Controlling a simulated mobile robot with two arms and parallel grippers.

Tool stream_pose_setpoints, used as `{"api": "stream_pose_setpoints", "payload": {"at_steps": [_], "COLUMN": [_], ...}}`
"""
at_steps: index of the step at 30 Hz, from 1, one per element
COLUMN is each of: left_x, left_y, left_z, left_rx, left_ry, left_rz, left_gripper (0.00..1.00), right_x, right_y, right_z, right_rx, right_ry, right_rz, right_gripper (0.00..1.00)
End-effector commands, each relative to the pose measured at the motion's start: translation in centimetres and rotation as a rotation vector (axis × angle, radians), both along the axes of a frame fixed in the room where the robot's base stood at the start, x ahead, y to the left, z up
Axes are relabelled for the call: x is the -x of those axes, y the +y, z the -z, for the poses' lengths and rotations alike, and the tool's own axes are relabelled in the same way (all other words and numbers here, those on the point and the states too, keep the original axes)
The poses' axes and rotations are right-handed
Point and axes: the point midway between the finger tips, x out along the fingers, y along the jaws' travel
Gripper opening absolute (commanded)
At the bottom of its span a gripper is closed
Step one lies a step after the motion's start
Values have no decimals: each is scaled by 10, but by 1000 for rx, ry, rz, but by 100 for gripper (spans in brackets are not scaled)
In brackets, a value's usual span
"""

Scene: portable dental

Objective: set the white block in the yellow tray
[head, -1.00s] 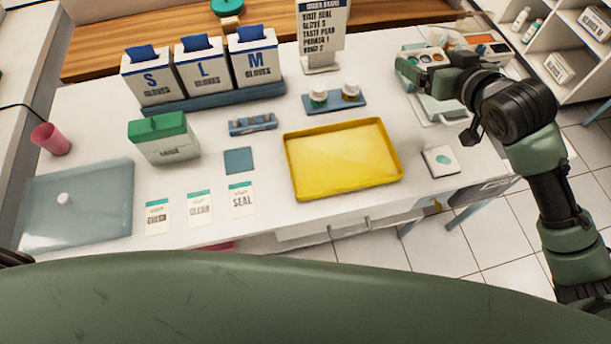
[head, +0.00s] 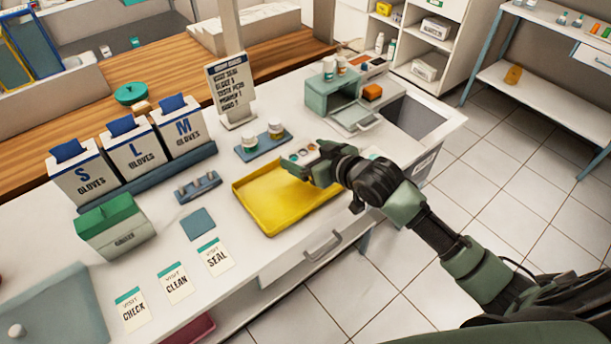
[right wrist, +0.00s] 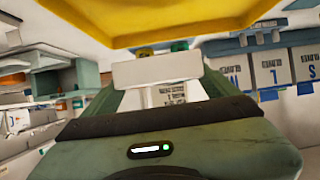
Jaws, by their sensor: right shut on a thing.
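The yellow tray (head: 262,222) lies on the white counter in the middle of the head view, and its underside or rim fills the top of the right wrist view (right wrist: 160,22). My right gripper (head: 308,165) is over the tray's back right part, coming in from the right. It is shut on the white block (right wrist: 158,70), which sits level across the fingers in the right wrist view. In the head view the block (head: 302,155) shows as a pale top with small coloured spots. I cannot tell the exact gap between block and tray. My left gripper is not in view.
A blue holder with two small bottles (head: 262,138) stands just behind the tray. A sign stand (head: 230,90), glove boxes (head: 135,145) and a green-lidded box (head: 110,225) stand farther left. A grey-green case (head: 335,98) is at the back right. Cards lie front left.

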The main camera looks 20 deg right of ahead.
Motion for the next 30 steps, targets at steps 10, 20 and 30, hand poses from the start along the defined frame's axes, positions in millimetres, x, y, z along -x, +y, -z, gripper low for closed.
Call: {"api": "stream_pose_setpoints", "payload": {"at_steps": [10,20,30], "left_x": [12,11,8], "left_y": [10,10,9], "left_z": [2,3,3], "left_rx": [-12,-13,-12], "left_ry": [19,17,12], "left_rz": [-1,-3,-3], "left_gripper": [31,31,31], "right_x": [0,0,0], "right_y": [0,0,0], "right_z": [43,74,78], "right_rx": [-1,-1,0], "right_ry": [0,-3,-1], "right_rz": [0,-1,0], "right_gripper": [40,40,97]}}
